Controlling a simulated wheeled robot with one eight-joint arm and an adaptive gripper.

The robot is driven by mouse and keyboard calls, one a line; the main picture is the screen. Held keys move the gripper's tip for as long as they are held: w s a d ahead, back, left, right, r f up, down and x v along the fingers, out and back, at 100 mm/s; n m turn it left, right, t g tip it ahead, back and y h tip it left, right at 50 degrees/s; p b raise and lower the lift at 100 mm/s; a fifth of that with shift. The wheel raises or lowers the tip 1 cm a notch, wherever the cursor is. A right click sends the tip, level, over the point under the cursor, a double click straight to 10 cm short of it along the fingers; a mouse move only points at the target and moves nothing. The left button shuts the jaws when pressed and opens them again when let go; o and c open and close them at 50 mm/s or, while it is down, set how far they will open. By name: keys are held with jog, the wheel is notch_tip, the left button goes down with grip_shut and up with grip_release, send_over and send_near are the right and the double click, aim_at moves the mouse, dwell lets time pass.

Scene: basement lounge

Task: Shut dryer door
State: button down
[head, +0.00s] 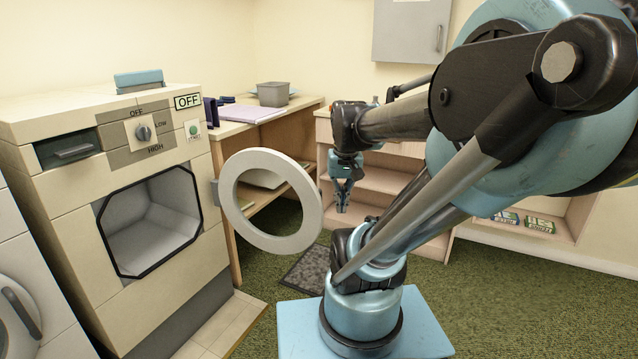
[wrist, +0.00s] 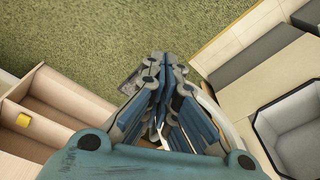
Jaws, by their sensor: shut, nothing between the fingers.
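The dryer (head: 140,190) stands at the left, a cream cabinet with a grey, empty-looking drum opening (head: 150,220). Its round white door (head: 228,190) is a ring swung wide open on a hinge at the right side of the opening. My gripper (head: 342,208) is shut and empty, pointing down, to the right of the door and apart from it in the head view. In the wrist view, my gripper (wrist: 160,132) covers much of the door, whose pale rim (wrist: 238,140) shows at its right. The drum opening also shows at the wrist view's right edge (wrist: 295,130).
A wooden desk (head: 240,128) with papers and a grey bin (head: 272,94) stands behind the door. Wooden shelves (head: 375,182) are behind my gripper. A dark mat (head: 303,268) lies on the green carpet. Another white machine (head: 15,290) stands at far left.

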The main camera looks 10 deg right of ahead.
jog(key=w+r+m+g, duration=0.1)
jog(key=w+r, duration=0.2)
jog(key=w, duration=0.5)
jog(key=w+r+m+g, duration=0.1)
jog(key=w+r+m, duration=0.15)
jog(key=w, duration=0.55)
jog(key=w+d+f+m+g+y, duration=0.1)
jog(key=w+d+f+m+g, duration=0.1)
jog(key=w, duration=1.4)
jog(key=shift+n, duration=0.25)
jog(key=shift+s+a+f, duration=0.6)
jog(key=shift+s+f, duration=0.35)
jog(key=shift+f, duration=0.6)
jog(key=shift+s+a+f, duration=0.6)
jog(key=shift+s+f, duration=0.4)
jog(key=shift+f, duration=0.6)
jog(key=shift+s+a+f, duration=0.6)
jog(key=shift+s+f, duration=0.35)
jog(key=shift+f, duration=0.6)
